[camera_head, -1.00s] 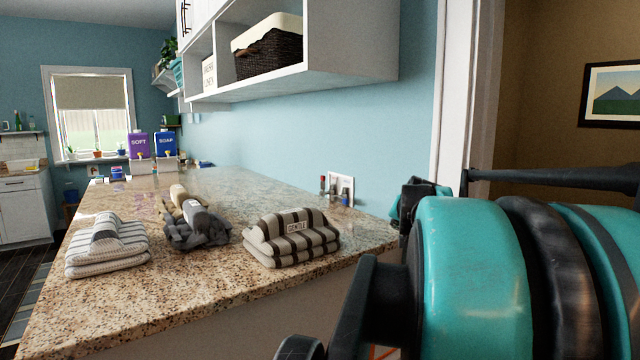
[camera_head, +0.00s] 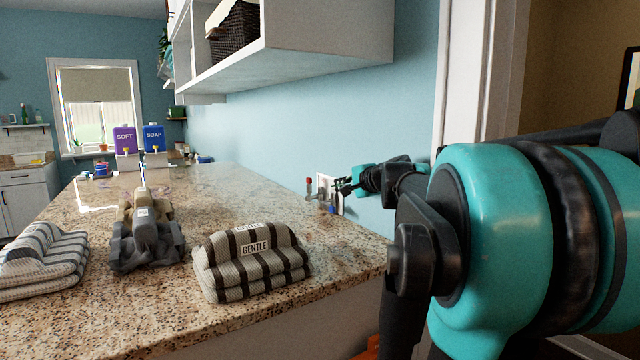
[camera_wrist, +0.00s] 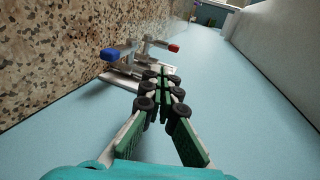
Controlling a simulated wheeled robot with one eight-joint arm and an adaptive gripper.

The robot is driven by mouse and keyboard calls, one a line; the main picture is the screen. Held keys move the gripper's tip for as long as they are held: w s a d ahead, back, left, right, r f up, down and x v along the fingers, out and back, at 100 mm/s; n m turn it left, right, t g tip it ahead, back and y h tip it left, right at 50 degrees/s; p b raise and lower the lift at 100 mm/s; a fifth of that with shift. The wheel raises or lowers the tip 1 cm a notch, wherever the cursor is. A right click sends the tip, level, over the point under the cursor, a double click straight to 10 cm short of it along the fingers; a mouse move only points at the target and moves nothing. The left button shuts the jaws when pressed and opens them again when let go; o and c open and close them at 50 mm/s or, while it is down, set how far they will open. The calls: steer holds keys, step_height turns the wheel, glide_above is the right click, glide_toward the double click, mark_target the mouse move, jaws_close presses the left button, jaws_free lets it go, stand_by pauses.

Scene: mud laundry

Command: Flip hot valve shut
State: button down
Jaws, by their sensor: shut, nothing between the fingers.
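The valve box is a white plate (camera_head: 323,184) on the blue wall above the counter, also in the wrist view (camera_wrist: 119,76). It carries two metal valves. The red handle (camera_wrist: 174,48), the hot one by its colour, sticks out to the right in the wrist view and shows in the head view (camera_head: 309,181). The blue handle (camera_wrist: 110,54) is on the other valve, low on the plate in the head view (camera_head: 332,210). My gripper (camera_wrist: 161,77) is shut and empty, its tips close to the valves. I cannot tell whether they touch. It partly hides the plate in the head view (camera_head: 343,187).
An open shelf (camera_head: 300,40) hangs above. A white door frame (camera_head: 480,75) stands right of the plate.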

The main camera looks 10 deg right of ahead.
mark_target(310, 186)
steer(key=shift+w, duration=0.15)
steer(key=x, duration=0.8)
steer(key=r+x, duration=0.1)
steer(key=x, duration=0.4)
steer(key=shift+w, duration=0.1)
steer(key=shift+w+a, duration=0.15)
steer(key=shift+w, duration=0.25)
